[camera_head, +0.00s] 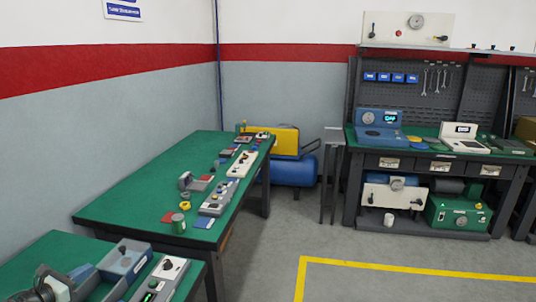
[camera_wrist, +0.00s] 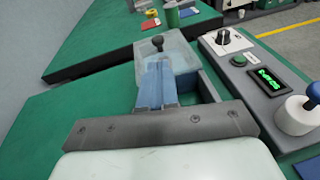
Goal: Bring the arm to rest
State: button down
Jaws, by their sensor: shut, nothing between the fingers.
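My gripper (camera_wrist: 157,66) points at a pale translucent lid with a black knob (camera_wrist: 158,43) in the wrist view. Its blue fingers are together with nothing between them, below the knob in the picture. Whether they touch the lid I cannot tell. In the head view, part of my arm's end shows at the lower left corner, beside the grey-blue box (camera_head: 124,262) with the knobbed lid on the near green bench.
A stocked workbench (camera_head: 440,140) stands at the back right. The floor between is clear.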

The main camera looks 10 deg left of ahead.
jog(key=w+d+m+y, duration=0.2)
jog(key=w+d+m, duration=0.4)
jog(key=w+d, duration=1.5)
jog(key=w+d+f+m+g+h, duration=0.2)
jog(key=w+d+f+m+g, duration=0.15)
jog(key=d+f, duration=0.85)
jog(key=w+d+f+m+g+h, duration=0.15)
jog(key=d+f+m, duration=0.25)
jog(key=d+f, duration=0.8)
jog(key=s+d+f+m+g, duration=0.3)
jog(key=s+d+f, duration=0.3)
jog(key=d, duration=0.4)
jog(key=s+d+f+m+g+h, duration=0.1)
jog(key=s+d+f+m+g, duration=0.25)
jog(key=s+d+f, duration=0.5)
jog(key=s+d+f+m+g, duration=0.3)
jog(key=s+d+f+g, duration=0.15)
jog(key=d, duration=0.65)
jog(key=s+d+f+m+g+y, duration=0.1)
jog(key=s+d+f+m+g, duration=0.1)
jog(key=s, duration=0.7)
jog(key=s+d+f+m+g+y, duration=0.2)
jog(key=s+m, duration=0.3)
jog(key=s, duration=0.4)
jog(key=s+d+f+m+g+y, duration=0.1)
jog(key=s+d+f+m+g, duration=0.1)
jog(key=s, duration=0.7)
jog(key=shift+s+d+f+m+g+y, duration=0.15)
jog(key=shift+s+d+m+g+y, duration=0.2)
jog(key=shift+d+m, duration=0.65)
